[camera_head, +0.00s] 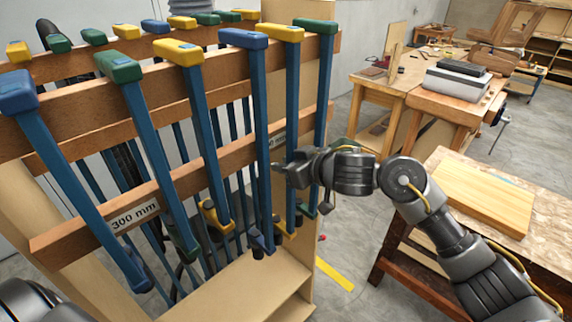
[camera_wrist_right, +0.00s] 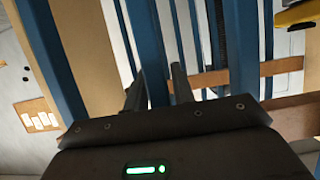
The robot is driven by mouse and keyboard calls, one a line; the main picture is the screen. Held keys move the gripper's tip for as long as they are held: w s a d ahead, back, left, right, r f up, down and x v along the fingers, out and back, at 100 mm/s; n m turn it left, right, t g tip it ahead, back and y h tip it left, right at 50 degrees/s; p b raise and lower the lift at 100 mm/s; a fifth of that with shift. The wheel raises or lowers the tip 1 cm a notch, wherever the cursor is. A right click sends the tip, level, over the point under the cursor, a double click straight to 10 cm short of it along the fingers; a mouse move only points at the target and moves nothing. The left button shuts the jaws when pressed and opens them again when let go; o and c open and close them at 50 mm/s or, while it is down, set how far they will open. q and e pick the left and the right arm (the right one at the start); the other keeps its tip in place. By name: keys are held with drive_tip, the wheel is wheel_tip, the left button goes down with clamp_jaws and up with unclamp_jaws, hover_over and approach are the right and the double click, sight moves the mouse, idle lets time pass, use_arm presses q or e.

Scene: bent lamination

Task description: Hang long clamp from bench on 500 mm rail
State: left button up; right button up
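Several long clamps with blue bars and blue, green or yellow heads hang on a wooden rack. The 300 mm rail (camera_head: 75,235) is at the front left. A second label (camera_head: 278,141), partly hidden by clamp bars, ends in "mm". A blue-headed clamp (camera_head: 258,120) and a yellow-headed clamp (camera_head: 292,100) hang at its right end. My right gripper (camera_head: 278,167) is beside their bars. In the right wrist view its fingers (camera_wrist_right: 158,78) are apart, with blue bars beyond; I see no clear grip. My left gripper is outside the view.
The near bench (camera_head: 545,215) at right carries a wooden board (camera_head: 482,195); no clamp shows on its visible top. A farther workbench (camera_head: 395,75) stands behind. A yellow floor strip (camera_head: 335,274) lies right of the rack. Free floor separates rack and benches.

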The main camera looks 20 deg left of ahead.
drive_tip(key=o, duration=0.3)
drive_tip(key=b+v, duration=0.1)
drive_tip(key=v, duration=1)
drive_tip(key=p+v, duration=0.5)
drive_tip(key=v, duration=0.1)
idle(0.7)
